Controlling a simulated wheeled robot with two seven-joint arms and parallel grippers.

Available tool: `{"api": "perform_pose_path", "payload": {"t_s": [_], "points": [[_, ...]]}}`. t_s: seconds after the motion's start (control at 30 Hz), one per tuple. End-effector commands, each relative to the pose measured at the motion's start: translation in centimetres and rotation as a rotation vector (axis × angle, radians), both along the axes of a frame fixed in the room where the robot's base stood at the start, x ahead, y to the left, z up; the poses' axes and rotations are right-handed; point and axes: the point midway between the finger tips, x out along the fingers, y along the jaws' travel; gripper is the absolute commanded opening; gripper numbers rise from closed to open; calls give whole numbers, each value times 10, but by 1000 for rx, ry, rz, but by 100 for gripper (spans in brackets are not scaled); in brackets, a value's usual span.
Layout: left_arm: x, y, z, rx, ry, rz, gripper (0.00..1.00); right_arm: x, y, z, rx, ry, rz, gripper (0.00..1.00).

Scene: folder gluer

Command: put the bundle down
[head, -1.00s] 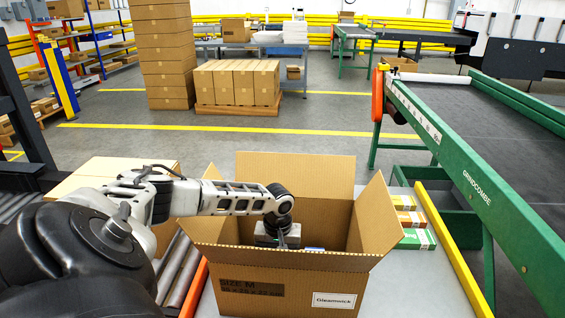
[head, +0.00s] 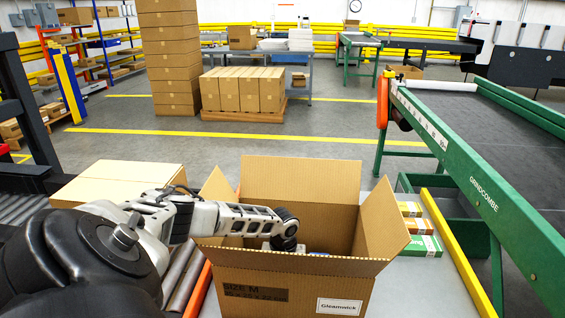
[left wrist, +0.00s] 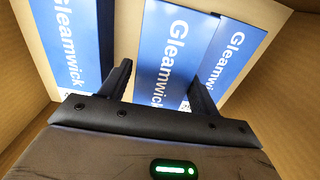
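The open carton (head: 290,290) stands upright in front of me with its flaps spread. My left gripper (left wrist: 160,80) reaches down inside it; the carton's front wall hides the fingers in the head view. In the left wrist view a blue-and-white Gleamwick bundle (left wrist: 168,50) lies between the two fingers. A thin gap shows beside the left finger, and the right finger is close to the bundle's right edge, so the gripper looks open around it. More blue Gleamwick packs stand at the left (left wrist: 72,40) and at the right (left wrist: 238,55). My right gripper is not in view.
Orange and green packs (head: 420,246) lie on the table right of the carton, beside a yellow rail (head: 458,252). A green-framed conveyor (head: 490,190) runs along the right. A closed carton (head: 110,180) stands at the left by rollers.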

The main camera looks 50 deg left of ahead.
Motion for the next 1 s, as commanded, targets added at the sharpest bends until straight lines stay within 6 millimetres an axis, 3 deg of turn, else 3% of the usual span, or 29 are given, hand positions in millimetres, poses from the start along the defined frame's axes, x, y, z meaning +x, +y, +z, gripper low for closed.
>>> {"api": "perform_pose_path", "payload": {"t_s": [0.3,0.47,0.8,1.0], "points": [[-6,2,-4,6,15,-1,76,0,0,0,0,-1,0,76],[-6,2,8,7,14,-2,76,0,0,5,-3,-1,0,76],[-4,2,81,6,7,-3,76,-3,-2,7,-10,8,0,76],[-3,1,112,5,8,-3,76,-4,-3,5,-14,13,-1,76]]}}
